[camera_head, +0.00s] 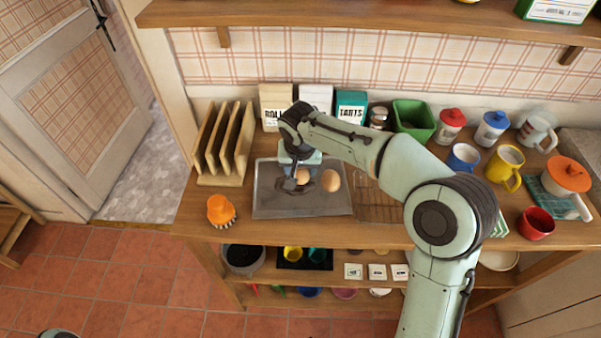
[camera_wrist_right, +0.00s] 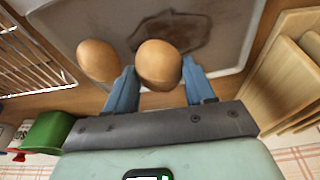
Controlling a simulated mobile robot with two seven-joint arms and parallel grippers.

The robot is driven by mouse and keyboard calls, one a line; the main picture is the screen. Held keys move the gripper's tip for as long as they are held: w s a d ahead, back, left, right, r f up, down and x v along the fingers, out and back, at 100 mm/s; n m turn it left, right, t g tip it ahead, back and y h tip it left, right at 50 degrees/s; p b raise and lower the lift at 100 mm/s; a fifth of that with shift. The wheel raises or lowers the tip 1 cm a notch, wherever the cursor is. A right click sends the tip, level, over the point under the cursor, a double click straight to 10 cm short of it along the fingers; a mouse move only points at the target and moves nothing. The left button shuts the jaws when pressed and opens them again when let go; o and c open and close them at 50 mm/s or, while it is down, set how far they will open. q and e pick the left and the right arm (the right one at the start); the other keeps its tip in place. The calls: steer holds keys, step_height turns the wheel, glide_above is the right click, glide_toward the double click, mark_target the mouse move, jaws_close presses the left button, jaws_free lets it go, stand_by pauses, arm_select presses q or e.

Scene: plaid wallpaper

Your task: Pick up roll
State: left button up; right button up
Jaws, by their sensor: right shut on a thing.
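Two brown, rounded rolls are at the dark metal tray (camera_head: 275,207) on the counter. My right gripper (camera_head: 297,180) reaches down over the tray and is shut on the left roll (camera_head: 303,176), which is partly hidden by the gripper. In the right wrist view this held roll (camera_wrist_right: 158,64) sits between the two blue fingers of the gripper (camera_wrist_right: 162,88). The other roll (camera_head: 331,180) lies close beside it, outside the fingers; it also shows in the right wrist view (camera_wrist_right: 98,61). I cannot tell whether the held roll is off the tray. My left gripper is not in view.
A wooden rack (camera_head: 226,180) stands left of the tray, an orange brush (camera_head: 221,210) in front of it. A wire rack (camera_head: 376,212) is right of the tray. Boxes, a green bin (camera_head: 414,118) and several mugs line the back and right. A shelf (camera_head: 370,16) overhangs the counter.

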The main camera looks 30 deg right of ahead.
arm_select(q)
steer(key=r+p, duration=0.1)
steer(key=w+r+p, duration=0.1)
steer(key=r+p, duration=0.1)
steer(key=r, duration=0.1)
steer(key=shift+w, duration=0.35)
arm_select(e)
step_height(320, 180, up, 17)
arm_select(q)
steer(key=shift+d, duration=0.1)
